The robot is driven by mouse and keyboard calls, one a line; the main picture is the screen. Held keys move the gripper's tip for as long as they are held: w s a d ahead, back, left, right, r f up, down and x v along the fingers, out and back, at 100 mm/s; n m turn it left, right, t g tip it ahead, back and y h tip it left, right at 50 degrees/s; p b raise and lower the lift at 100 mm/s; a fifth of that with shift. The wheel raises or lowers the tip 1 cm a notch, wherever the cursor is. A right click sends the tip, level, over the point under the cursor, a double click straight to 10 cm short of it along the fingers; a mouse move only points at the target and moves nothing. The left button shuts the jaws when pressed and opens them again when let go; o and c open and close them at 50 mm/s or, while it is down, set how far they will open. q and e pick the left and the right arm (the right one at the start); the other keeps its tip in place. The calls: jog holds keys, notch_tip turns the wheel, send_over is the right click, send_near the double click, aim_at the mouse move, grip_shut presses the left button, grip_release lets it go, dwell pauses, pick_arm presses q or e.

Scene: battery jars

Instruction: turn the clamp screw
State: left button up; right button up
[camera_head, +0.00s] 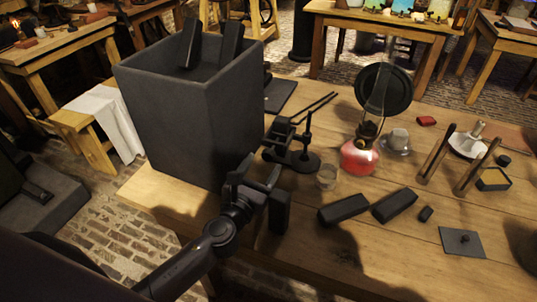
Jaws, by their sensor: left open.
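A black clamp stand (301,157) with a round base and thin rods stands on the table beside the large dark jar (185,110). I cannot make out its screw for certain; it is small and dark against dark parts. My left gripper (262,172) is open, with its arm coming in from the lower left. It is in front of the jar's near corner and just left of the stand. I cannot tell whether it touches the stand. My right gripper is out of view.
Two dark bars (343,209) (394,205) lie in front. Free wood (370,250) lies at the table's near side.

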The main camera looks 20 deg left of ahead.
aim_at(267, 159)
pick_arm(q)
jog(key=shift+w+d, duration=0.1)
jog(key=shift+w, duration=2.25)
jog(key=c, duration=1)
